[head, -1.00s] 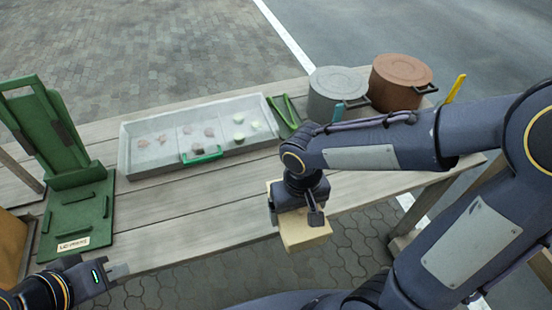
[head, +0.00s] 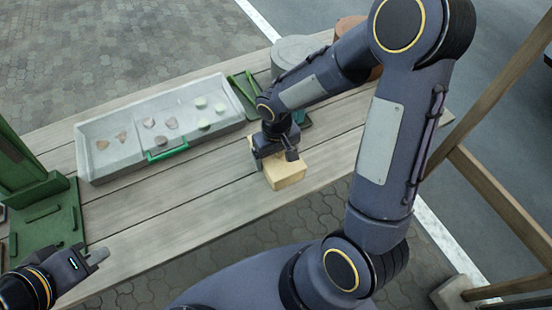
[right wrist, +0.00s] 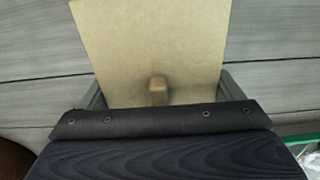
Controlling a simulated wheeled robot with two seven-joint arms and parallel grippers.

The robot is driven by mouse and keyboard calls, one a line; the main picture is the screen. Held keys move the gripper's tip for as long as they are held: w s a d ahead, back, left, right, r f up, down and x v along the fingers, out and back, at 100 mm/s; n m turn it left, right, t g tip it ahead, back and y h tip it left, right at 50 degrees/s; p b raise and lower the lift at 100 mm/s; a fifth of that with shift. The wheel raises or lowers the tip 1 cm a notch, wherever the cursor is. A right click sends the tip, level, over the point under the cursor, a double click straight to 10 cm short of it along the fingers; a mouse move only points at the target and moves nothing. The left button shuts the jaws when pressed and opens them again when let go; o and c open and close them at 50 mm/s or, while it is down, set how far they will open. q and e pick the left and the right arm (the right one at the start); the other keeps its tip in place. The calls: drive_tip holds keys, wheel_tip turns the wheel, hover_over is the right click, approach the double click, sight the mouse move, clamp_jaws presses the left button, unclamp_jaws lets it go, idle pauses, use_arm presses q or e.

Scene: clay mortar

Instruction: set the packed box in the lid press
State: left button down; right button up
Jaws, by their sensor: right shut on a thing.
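The packed box (head: 286,171), a tan block, is held in my right gripper (head: 276,153) at the right part of the bench. In the right wrist view, the box's flat tan top (right wrist: 150,50) with a small knob lies between the grey fingers. I cannot tell whether its underside touches the planks. The green lid press (head: 45,222) stands at the left end of the bench, partly cut off by the picture edge. My left gripper (head: 97,257) is in front of the press, apart from it; its jaw opening is unclear.
A grey tray (head: 110,172) with several small pieces and a green handle lies between press and box. Green tongs (head: 243,92) lie at its right end. A grey pot (head: 296,50) and a brown pot (head: 350,24) stand behind my right arm. The front planks are clear.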

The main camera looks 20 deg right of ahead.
drive_tip(key=shift+w+d+f, duration=0.25)
drive_tip(key=shift+w+f, duration=0.2)
drive_tip(key=shift+f, duration=0.1)
drive_tip(key=shift+w+f, duration=0.2)
drive_tip(key=shift+f, duration=1.55)
